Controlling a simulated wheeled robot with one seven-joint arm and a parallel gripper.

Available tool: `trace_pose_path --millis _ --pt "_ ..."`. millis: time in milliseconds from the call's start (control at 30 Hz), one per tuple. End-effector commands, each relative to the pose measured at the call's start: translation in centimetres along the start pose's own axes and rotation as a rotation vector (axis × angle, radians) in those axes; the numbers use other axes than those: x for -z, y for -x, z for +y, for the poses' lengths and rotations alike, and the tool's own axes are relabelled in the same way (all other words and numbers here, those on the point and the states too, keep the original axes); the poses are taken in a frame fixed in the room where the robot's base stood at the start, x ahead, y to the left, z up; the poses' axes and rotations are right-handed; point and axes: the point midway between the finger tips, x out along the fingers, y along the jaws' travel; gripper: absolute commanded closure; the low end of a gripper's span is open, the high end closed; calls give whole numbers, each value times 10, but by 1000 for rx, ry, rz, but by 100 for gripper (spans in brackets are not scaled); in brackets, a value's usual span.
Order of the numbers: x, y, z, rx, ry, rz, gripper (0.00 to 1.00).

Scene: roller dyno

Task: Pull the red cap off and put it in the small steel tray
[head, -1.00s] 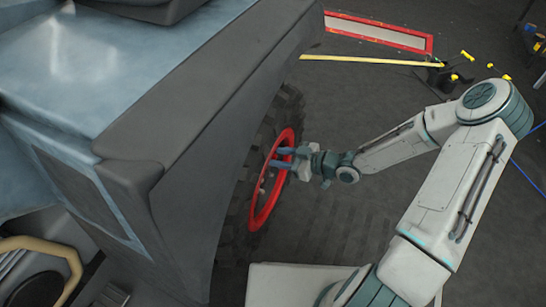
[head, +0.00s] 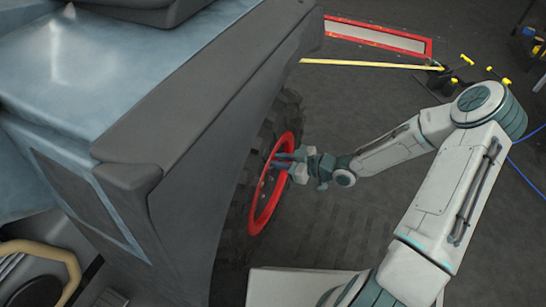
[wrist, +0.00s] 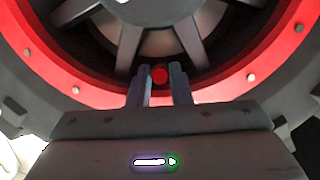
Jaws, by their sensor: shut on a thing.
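The red cap (wrist: 160,74) is a small round red piece in the wrist view, at the inner edge of the red wheel rim (wrist: 262,75), below the spokes. My gripper (wrist: 160,80) has one finger on each side of the cap and is shut on it. In the head view my gripper (head: 284,161) reaches from the right into the red-rimmed wheel (head: 259,212), and the cap cannot be made out there. I cannot tell whether the cap is still seated. I cannot make out the small steel tray in either view.
The vehicle body (head: 215,110) overhangs the wheel on the left, close to my gripper. The dark floor (head: 390,240) right of the wheel is mostly clear. A yellow bar (head: 370,62) and a red-framed panel (head: 380,37) lie farther back.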

Motion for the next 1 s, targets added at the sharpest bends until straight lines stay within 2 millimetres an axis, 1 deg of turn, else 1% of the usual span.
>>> trace_pose_path --millis 1000 --pt "-6 20 0 0 0 0 100"
